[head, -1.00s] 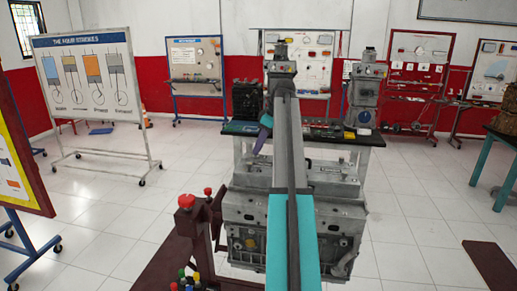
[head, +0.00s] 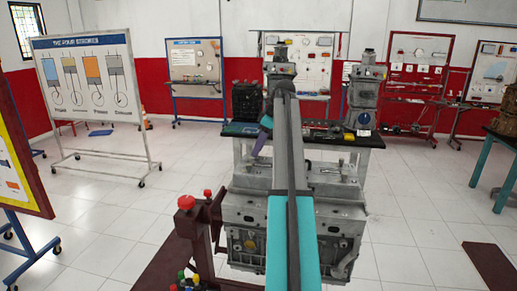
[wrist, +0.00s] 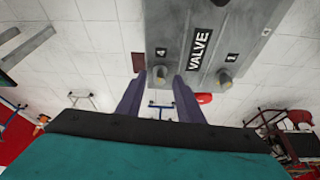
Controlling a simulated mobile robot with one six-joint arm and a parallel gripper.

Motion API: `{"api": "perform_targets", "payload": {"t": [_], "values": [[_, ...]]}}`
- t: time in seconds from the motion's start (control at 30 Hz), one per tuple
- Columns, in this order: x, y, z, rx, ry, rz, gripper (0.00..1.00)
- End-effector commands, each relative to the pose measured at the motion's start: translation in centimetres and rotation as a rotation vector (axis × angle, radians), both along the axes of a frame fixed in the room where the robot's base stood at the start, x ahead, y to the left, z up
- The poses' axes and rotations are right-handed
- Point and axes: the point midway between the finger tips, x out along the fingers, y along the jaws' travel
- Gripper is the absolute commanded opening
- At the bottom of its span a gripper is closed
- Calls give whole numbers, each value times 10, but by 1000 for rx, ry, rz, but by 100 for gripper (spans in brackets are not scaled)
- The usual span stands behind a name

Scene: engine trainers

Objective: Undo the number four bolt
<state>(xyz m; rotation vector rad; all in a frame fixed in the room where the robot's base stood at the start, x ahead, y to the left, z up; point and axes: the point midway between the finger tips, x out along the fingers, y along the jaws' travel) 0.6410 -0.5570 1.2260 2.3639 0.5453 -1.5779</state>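In the wrist view, a grey cover (wrist: 247,28) carries the label VALVE and small number plates. The number four bolt (wrist: 160,75) projects from the cover's edge beside the plate marked 4. My gripper (wrist: 160,88) has two purple fingers, apart, with the bolt appearing between their tips. A gap shows on each side of the bolt, so the fingers are not closed on it. I cannot tell how deep the bolt sits between them. A second bolt (wrist: 227,76), by the plate marked 2, is to the right. In the head view, my arm hides most of the gripper (head: 262,138).
A grey engine block (head: 240,212) stands below my arm. Behind it, a dark-topped bench (head: 345,138) carries engine trainers and small parts. A whiteboard (head: 95,95) stands left, and a teal-legged table (head: 490,172) stands right. Tiled floor is open on both sides.

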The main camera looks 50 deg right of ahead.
Motion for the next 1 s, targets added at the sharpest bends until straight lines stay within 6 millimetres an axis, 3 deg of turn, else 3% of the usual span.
{"api": "perform_targets", "payload": {"t": [0.27, 1.0], "values": [[-7, -5, 17, -1, -1, -2, 34], [-41, -20, 112, 1, 0, 0, 34]]}}
